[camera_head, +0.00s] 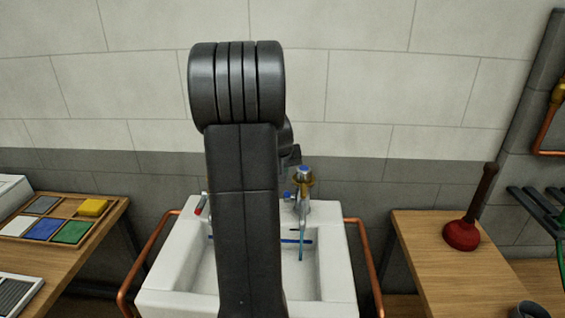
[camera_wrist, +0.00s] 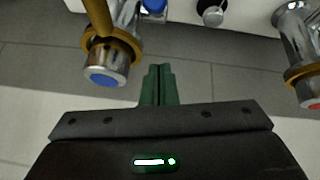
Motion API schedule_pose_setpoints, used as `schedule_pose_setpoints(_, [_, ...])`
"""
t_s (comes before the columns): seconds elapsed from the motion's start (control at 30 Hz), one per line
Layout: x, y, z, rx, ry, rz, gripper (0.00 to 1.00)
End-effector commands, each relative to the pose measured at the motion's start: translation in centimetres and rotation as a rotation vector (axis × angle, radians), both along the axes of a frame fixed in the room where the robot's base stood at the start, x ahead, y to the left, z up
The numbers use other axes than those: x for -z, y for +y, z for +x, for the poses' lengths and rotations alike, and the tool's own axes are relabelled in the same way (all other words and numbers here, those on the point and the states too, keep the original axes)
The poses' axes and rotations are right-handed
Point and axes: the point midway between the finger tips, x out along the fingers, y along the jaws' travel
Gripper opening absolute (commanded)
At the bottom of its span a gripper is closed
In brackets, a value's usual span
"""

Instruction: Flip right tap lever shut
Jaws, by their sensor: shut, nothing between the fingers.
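The right tap (camera_head: 304,186), chrome with a brass collar and blue cap, stands at the back of the white sink (camera_head: 337,285). A bluish stream (camera_head: 300,235) runs down from it into the basin. In the wrist view this blue-capped tap (camera_wrist: 106,60) is at left, with its brass lever (camera_wrist: 97,14) reaching to the top edge. My gripper (camera_wrist: 159,68) has its green fingers shut and empty, a little right of the tap with a visible gap. The red-marked left tap (camera_head: 202,205) is partly hidden by my arm; its red cap (camera_wrist: 313,104) shows at the wrist view's right edge.
Copper pipes (camera_head: 366,250) flank the sink. A red plunger (camera_head: 462,235) stands on the right wooden bench (camera_head: 430,260). A tray of coloured blocks (camera_head: 70,240) lies on the left bench. A tiled wall (camera_head: 380,90) is behind. My arm hides the sink's middle.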

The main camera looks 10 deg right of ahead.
Motion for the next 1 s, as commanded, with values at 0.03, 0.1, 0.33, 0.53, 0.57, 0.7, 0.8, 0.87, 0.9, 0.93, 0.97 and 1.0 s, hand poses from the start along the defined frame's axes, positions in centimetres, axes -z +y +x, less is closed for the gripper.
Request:
schedule_pose_setpoints(0.03, [0.8,-0.2,0.4,0.000,0.003,0.000,0.00])
schedule_pose_setpoints(0.1, [1.6,-0.3,0.2,0.000,0.003,0.000,0.00])
schedule_pose_setpoints(0.33, [3.4,-0.4,-1.8,-0.001,0.001,0.000,0.00])
schedule_pose_setpoints(0.53, [3.8,-0.4,-2.3,0.000,-0.001,0.000,0.00])
schedule_pose_setpoints(0.57, [3.9,-0.4,-2.3,0.000,-0.001,0.000,0.00])
schedule_pose_setpoints(0.7, [3.8,-0.4,-2.3,0.000,-0.001,0.000,0.00])
schedule_pose_setpoints(0.8, [3.8,-0.4,-2.2,0.000,-0.001,0.000,0.00])
schedule_pose_setpoints(0.87, [3.9,-0.4,-2.2,0.000,-0.002,0.000,0.00])
schedule_pose_setpoints(0.9, [3.9,-0.4,-2.3,0.000,-0.003,0.000,0.00])
schedule_pose_setpoints(0.93, [3.9,-0.4,-2.3,0.000,-0.004,-0.001,0.00])
schedule_pose_setpoints(0.97, [4.0,-0.4,-2.3,0.000,-0.006,-0.001,0.00])
schedule_pose_setpoints(1.0, [4.1,-0.4,-2.3,0.000,-0.009,-0.001,0.00])
